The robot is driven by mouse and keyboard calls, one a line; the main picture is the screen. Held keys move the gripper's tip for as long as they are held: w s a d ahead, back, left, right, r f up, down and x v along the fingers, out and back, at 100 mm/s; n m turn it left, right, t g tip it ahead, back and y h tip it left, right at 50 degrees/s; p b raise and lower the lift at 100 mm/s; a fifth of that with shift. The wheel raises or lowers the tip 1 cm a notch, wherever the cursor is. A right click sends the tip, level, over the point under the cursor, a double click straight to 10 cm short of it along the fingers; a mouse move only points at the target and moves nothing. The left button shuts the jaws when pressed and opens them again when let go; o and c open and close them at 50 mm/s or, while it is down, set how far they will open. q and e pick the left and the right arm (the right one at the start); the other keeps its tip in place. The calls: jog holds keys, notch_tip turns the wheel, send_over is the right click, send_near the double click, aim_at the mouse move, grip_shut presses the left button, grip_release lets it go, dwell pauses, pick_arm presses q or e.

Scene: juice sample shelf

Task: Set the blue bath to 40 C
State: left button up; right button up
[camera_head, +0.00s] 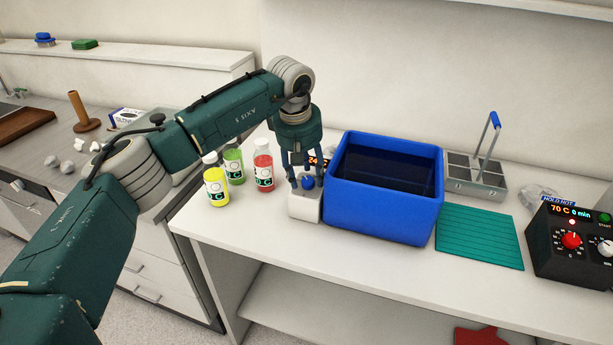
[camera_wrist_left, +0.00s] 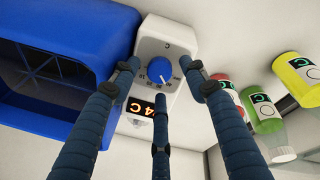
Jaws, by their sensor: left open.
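The blue bath (camera_head: 384,205) stands on the white counter, holding dark liquid. Its white control box (camera_head: 304,208) is at its left side. A blue knob (camera_head: 307,183) sits on the box; it also shows in the wrist view (camera_wrist_left: 159,70) with a white mark and printed numbers around it. The box's orange display is partly hidden by a finger: "24" shows in the head view (camera_head: 315,162) and "4 C" in the wrist view (camera_wrist_left: 152,109). My left gripper (camera_head: 304,177) points down over the knob, fingers open and spread around it; contact cannot be told. My right gripper is out of view.
Yellow (camera_head: 216,188), green (camera_head: 233,168) and red (camera_head: 264,172) bottles stand left of the control box. A metal rack (camera_head: 472,184), teal mat (camera_head: 478,238) and black heater box (camera_head: 570,246) reading 70 C are to the right. The counter's front strip is clear.

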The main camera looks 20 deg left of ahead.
pick_arm(q)
jog(key=v, duration=1)
jog(key=shift+r, duration=0.35)
jog(key=shift+s+a, duration=0.1)
jog(key=shift+s, duration=0.05)
